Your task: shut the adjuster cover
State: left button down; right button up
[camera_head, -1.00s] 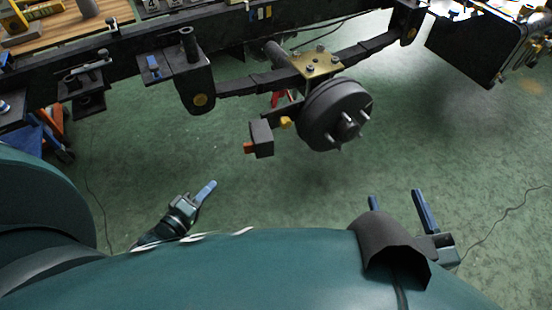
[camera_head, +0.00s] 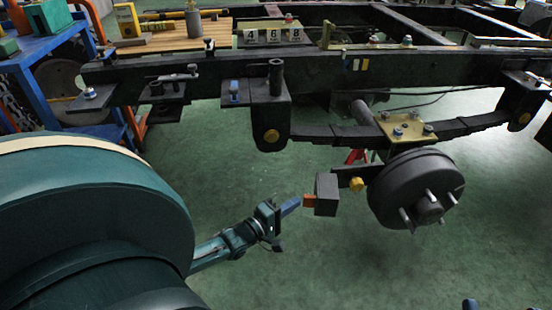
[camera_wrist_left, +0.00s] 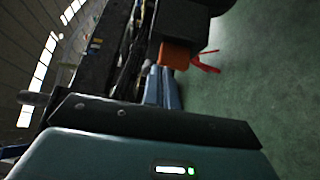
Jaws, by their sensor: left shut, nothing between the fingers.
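A small dark box (camera_head: 327,194) with an orange tab (camera_head: 309,201) on its left side sits beside the brake drum (camera_head: 405,187); I take it for the adjuster cover. I cannot tell how far open it is. My left gripper (camera_head: 290,206) is shut and empty. Its blue fingertips are at the orange tab, just left of it; touching or a hair apart, I cannot tell. In the left wrist view the blue fingers (camera_wrist_left: 161,88) lie together below the orange tab (camera_wrist_left: 175,55) and dark box (camera_wrist_left: 180,18). A blue fingertip of my right gripper (camera_head: 470,303) barely shows at the bottom edge.
A yellow knob (camera_head: 356,184) sits between box and drum. The black chassis rail (camera_head: 330,72) and leaf spring (camera_head: 340,138) run above. A red stand (camera_head: 355,156) is behind. Green floor (camera_head: 330,265) is clear below the box.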

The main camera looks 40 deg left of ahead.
aim_at(316, 200)
pick_arm(q)
jog(key=shift+w+d+f, duration=0.1)
jog(key=shift+w+d, duration=0.25)
jog(key=shift+d, duration=0.2)
jog(key=shift+w+d, duration=0.35)
jog(key=shift+d, duration=0.2)
jog(key=shift+w+d+b, duration=0.3)
jog(key=shift+d+b, duration=0.05)
jog(key=shift+d, duration=0.05)
pick_arm(e)
jog(key=shift+w+r+y, duration=0.15)
jog(key=shift+r+y, duration=0.15)
jog(key=shift+r, duration=0.15)
pick_arm(q)
jog(key=shift+d, duration=0.15)
pick_arm(e)
jog(key=shift+r, duration=0.15)
